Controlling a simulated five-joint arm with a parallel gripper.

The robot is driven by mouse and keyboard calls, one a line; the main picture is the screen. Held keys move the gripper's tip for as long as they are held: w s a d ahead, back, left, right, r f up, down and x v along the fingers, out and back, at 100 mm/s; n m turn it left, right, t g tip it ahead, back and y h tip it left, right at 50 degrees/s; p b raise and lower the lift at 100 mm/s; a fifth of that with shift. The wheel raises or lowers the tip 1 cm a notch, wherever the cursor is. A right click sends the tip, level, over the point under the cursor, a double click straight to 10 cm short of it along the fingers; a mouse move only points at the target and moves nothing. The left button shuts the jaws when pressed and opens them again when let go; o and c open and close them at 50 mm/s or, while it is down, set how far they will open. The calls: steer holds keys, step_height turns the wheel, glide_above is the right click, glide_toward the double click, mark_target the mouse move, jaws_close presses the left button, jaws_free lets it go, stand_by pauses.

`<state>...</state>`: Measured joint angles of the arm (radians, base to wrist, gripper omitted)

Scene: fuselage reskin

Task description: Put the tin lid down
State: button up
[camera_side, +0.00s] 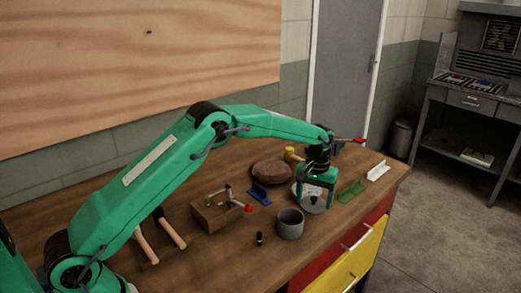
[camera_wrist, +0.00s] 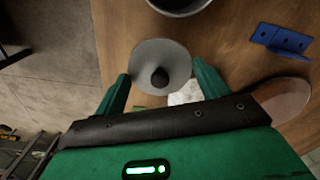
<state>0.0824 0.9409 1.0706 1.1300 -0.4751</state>
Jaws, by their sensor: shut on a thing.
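The tin lid (camera_side: 307,203) is a pale grey disc with a dark knob. In the wrist view the lid (camera_wrist: 150,52) lies between the two green fingers, its knob near the middle. My gripper (camera_side: 318,198) is shut on the lid; the fingers (camera_wrist: 161,86) stand on either side of it. The side view does not show clearly how high the lid is above the bench. The grey open tin (camera_side: 290,226) stands on the bench just left and in front of the lid. Part of the tin's rim shows at the top of the wrist view (camera_wrist: 181,11).
A blue bracket (camera_side: 260,193) and a round brown pad (camera_side: 271,172) lie left of and behind my gripper. A green bracket (camera_side: 351,191) and a white bracket (camera_side: 378,171) lie to the right. A wooden block (camera_side: 212,216) and a small black cylinder (camera_side: 259,239) are left of the tin.

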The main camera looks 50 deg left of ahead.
mark_target(314, 201)
steer(key=shift+f, duration=2)
steer(key=shift+f, duration=0.1)
steer(key=o, duration=1)
steer(key=shift+c, duration=0.2)
step_height(314, 201, up, 12)
steer(key=shift+f, duration=0.25)
steer(key=shift+r, duration=0.35)
